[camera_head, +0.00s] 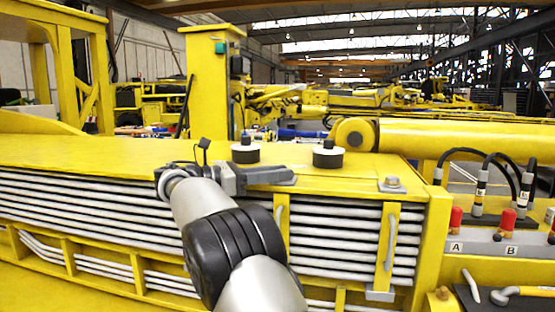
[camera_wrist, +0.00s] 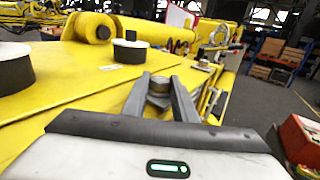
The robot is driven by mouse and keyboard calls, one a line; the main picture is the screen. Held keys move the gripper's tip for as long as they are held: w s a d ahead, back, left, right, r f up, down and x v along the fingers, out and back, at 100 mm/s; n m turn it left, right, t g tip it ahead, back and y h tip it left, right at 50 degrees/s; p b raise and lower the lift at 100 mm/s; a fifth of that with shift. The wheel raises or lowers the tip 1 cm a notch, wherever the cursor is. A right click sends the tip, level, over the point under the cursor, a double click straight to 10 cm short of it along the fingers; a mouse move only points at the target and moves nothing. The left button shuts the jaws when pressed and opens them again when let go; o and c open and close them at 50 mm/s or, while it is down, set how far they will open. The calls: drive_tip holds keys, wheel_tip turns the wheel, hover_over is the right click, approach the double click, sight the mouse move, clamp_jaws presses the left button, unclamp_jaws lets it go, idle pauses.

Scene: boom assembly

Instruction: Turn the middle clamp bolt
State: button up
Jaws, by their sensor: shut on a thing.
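The middle clamp bolt (camera_wrist: 158,88) is a grey hex head on a washer, on the edge of the yellow boom top (camera_head: 105,155). My gripper (camera_wrist: 160,94) has one finger on each side of the bolt head and is shut on it. In the head view my gripper (camera_head: 280,176) reaches over the boom edge at the top of a yellow clamp bar (camera_head: 281,228), and its fingers hide the bolt. Another clamp bolt (camera_head: 392,184) stands free to the right; it also shows in the wrist view (camera_wrist: 203,64).
Two black-and-white round caps (camera_head: 245,151) (camera_head: 328,155) stand on the boom top just behind my gripper. Grey hoses (camera_head: 90,200) run along the boom side below. Black hoses and red-capped fittings (camera_head: 508,222) are at the right. A yellow cylinder (camera_head: 450,140) lies behind.

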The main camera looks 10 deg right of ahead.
drive_tip(key=shift+f+m+g, duration=0.1)
drive_tip(key=shift+m+g, duration=0.2)
drive_tip(key=shift+g, duration=0.1)
drive_tip(key=o, duration=1)
